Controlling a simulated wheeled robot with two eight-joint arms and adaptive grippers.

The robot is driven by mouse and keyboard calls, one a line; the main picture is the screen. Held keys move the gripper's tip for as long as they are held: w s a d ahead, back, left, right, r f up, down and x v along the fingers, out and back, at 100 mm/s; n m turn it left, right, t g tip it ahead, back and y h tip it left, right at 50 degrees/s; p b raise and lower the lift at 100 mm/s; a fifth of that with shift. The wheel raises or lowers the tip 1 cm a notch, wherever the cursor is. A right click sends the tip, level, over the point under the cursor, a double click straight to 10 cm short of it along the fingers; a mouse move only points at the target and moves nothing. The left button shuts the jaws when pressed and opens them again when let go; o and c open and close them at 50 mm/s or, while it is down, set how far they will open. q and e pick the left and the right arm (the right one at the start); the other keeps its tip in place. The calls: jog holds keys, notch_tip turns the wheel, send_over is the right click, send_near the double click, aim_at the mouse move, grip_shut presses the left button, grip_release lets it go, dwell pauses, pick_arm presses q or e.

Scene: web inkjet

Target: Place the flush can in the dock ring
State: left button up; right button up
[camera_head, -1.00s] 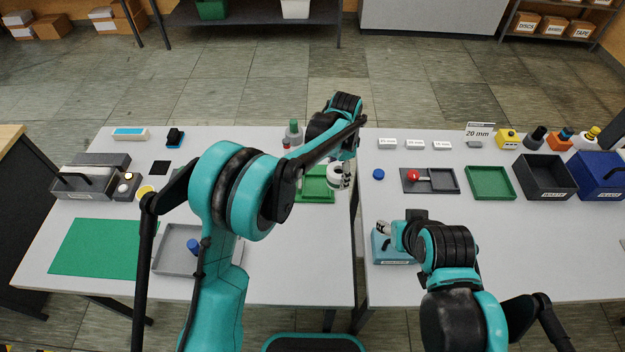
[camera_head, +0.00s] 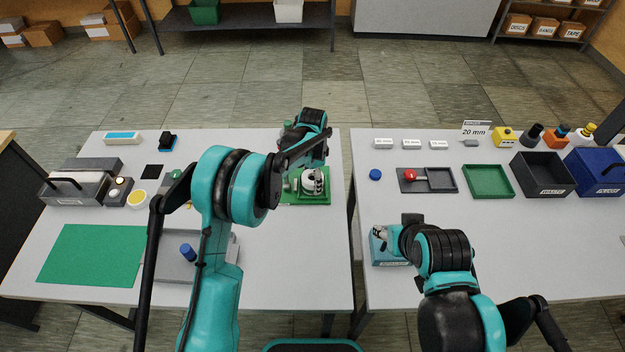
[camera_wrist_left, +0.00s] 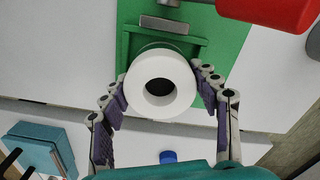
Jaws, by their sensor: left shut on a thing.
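My left gripper (camera_head: 313,178) is shut on a white round can (camera_wrist_left: 160,85). In the left wrist view the can shows as a white ring around a dark hole, with the purple-padded fingers on either side. The can is over or at the green tray (camera_head: 318,202), which also shows behind it in the left wrist view (camera_wrist_left: 190,48). I cannot tell whether the can touches the tray. I cannot make out a dock ring for certain; the can and arm hide part of the tray. My right gripper (camera_head: 381,236) is at a teal box (camera_head: 392,259), its fingers unclear.
A bottle with a red top (camera_wrist_left: 265,12) stands close beside the left gripper. A blue disc (camera_head: 375,174) and a grey tray with a red knob (camera_head: 411,174) lie on the right table. A gap separates the two tables. The left table's front right is clear.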

pick_arm(q)
jog(key=shift+f, duration=0.2)
jog(key=o, duration=1.4)
jog(key=shift+o, duration=0.2)
jog(key=shift+r, duration=0.1)
